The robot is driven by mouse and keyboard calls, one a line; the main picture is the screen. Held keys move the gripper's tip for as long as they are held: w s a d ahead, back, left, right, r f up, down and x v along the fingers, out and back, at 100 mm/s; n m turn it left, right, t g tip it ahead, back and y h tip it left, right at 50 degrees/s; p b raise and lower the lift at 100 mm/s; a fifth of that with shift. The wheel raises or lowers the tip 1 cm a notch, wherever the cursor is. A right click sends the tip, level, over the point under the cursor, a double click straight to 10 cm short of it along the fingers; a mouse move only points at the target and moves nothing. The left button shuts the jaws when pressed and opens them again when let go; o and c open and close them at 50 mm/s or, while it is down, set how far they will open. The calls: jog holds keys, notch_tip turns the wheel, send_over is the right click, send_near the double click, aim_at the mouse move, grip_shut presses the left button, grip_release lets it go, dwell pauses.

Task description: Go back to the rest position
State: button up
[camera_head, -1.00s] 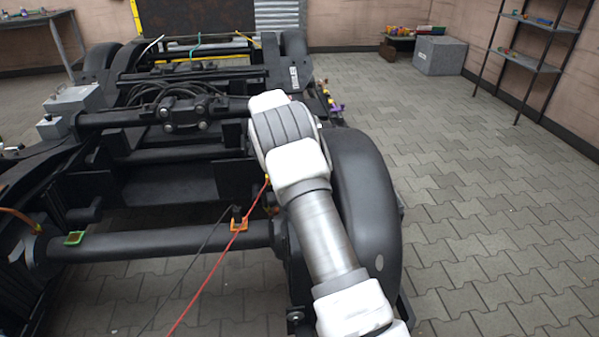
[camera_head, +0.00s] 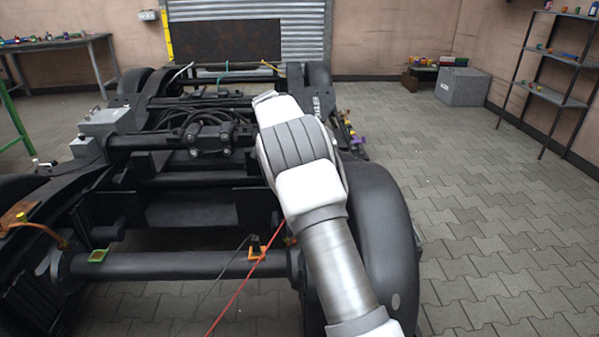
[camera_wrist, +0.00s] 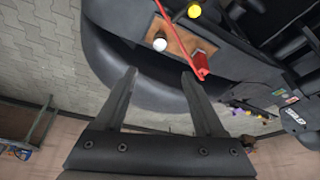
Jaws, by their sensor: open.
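My gripper (camera_wrist: 160,95) shows in the wrist view with its two fingers apart and nothing between them. Beyond the fingertips is the rounded black wheel part of the bogie (camera_wrist: 135,70). A brown plate (camera_wrist: 180,38) there carries a white knob, a yellow knob and a red part (camera_wrist: 203,62) with a red cable. In the head view my arm reaches forward over the right side of the black bogie (camera_head: 190,265). The gripper itself is hidden behind the arm in that view.
A red cable and a black cable run down from the axle's orange clip (camera_head: 257,254). A green clip (camera_head: 98,256) sits further left. A grey box (camera_head: 463,87) and a shelf rack (camera_head: 553,90) stand at the back right. The paved floor on the right is clear.

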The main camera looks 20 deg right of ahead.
jog(key=s+a+r+n+t+y, duration=0.25)
jog(key=s+r+n, duration=0.45)
jog(key=s+r, duration=1.05)
jog(key=s+a+f+n+t+y, duration=0.15)
jog(key=s+n, duration=0.25)
jog(key=s, duration=0.8)
jog(key=s+a+f+n+t, duration=0.1)
jog(key=s+a+f+n, duration=0.3)
jog(key=s, duration=0.9)
notch_tip(320, 180, up, 19)
jog(key=d+n+p, duration=0.1)
jog(key=p, duration=1.7)
jog(key=shift+d, duration=0.1)
jog(key=c, duration=0.4)
jog(key=shift+o, duration=0.2)
jog(key=shift+a, duration=0.25)
